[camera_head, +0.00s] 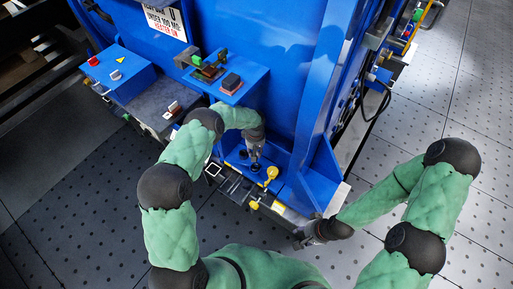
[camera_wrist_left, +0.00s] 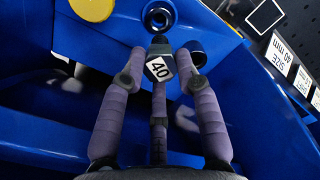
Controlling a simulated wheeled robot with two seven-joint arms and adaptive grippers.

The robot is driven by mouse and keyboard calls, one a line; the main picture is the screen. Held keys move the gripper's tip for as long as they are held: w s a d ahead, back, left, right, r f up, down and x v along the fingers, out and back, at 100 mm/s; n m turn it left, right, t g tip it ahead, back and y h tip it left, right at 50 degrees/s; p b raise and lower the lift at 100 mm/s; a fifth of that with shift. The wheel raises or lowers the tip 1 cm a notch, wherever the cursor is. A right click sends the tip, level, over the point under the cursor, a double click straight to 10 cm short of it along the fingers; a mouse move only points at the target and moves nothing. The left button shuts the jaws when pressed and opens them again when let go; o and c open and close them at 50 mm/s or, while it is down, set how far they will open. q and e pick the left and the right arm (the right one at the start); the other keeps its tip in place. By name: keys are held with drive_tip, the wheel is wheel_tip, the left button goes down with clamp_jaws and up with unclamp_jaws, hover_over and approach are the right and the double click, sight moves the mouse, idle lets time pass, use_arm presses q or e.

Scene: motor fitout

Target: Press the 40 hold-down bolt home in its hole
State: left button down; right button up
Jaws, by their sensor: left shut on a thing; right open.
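My left gripper (camera_head: 255,158) reaches down to the blue ledge (camera_head: 285,188) at the foot of the blue machine. In the left wrist view its purple fingers (camera_wrist_left: 163,72) are shut around a dark bolt head with a white "40" face (camera_wrist_left: 159,68). The bolt's lower end is hidden, so I cannot tell how deep it sits. A dark-ringed round opening (camera_wrist_left: 158,17) lies just beyond the bolt, and another ring (camera_wrist_left: 196,55) shows beside it on the right. My right gripper (camera_head: 305,239) is open, low by the machine's front corner, apart from the bolt.
A yellow knob (camera_head: 272,172) stands on the ledge, right of my left gripper. A plate reading "SIZE 40 mm" (camera_wrist_left: 285,58) shows in the left wrist view. A blue box with a red button (camera_head: 118,72) is at left. The perforated floor (camera_head: 465,110) at right is clear.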

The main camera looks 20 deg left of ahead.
idle(0.5)
use_arm(q)
drive_tip(key=shift+b, duration=0.35)
drive_tip(key=shift+f+b, duration=1.2)
drive_tip(key=shift+f, duration=1.6)
drive_tip(key=shift+f, duration=2.55)
drive_tip(key=c, duration=0.8)
unclamp_jaws()
